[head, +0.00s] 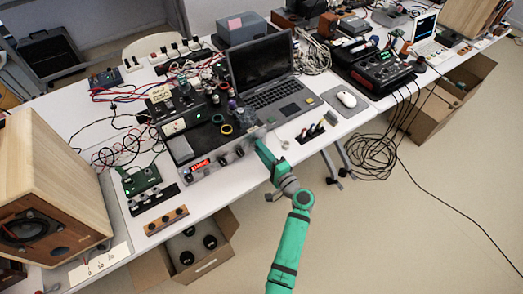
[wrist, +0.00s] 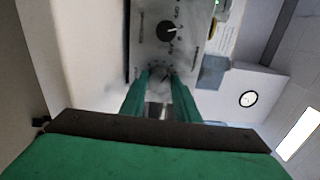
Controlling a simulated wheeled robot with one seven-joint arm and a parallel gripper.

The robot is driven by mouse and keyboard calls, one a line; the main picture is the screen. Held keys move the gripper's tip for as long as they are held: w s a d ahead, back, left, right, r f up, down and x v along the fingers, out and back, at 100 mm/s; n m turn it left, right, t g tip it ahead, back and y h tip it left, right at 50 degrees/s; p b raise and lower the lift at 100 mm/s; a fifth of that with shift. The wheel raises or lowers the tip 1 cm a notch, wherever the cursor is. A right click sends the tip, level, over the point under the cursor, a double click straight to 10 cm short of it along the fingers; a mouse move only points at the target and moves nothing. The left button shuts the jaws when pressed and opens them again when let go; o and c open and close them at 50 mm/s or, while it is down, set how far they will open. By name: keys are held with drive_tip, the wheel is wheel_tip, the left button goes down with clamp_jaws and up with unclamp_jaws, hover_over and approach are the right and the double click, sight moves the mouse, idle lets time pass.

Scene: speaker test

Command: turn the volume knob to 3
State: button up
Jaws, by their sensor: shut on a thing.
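A grey device (head: 192,178) with a red lit display (head: 200,163) and a row of front knobs stands at the table's front edge in the head view. My green gripper (head: 262,148) is at the right end of its front panel. In the wrist view my gripper (wrist: 160,80) has its two fingers closed on a small grey knob (wrist: 159,88), largely hidden between them. A dark knob (wrist: 166,31) with a pale pointer and scale marks around it is on the same panel, apart from the fingers. The labels are too blurred to read.
A laptop (head: 272,80) is open behind the device, with a white mouse (head: 346,99) to its right. A wooden speaker (head: 50,180) stands at left. Cables (head: 370,152) hang off the table.

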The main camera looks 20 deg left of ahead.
drive_tip(key=shift+d+m, duration=0.15)
drive_tip(key=shift+m, duration=0.25)
drive_tip(key=o, duration=1.1)
drive_tip(key=shift+c, duration=0.2)
drive_tip(key=shift+s, duration=0.15)
drive_tip(key=v, duration=1)
drive_tip(key=shift+d, duration=0.25)
drive_tip(key=shift+s, duration=0.15)
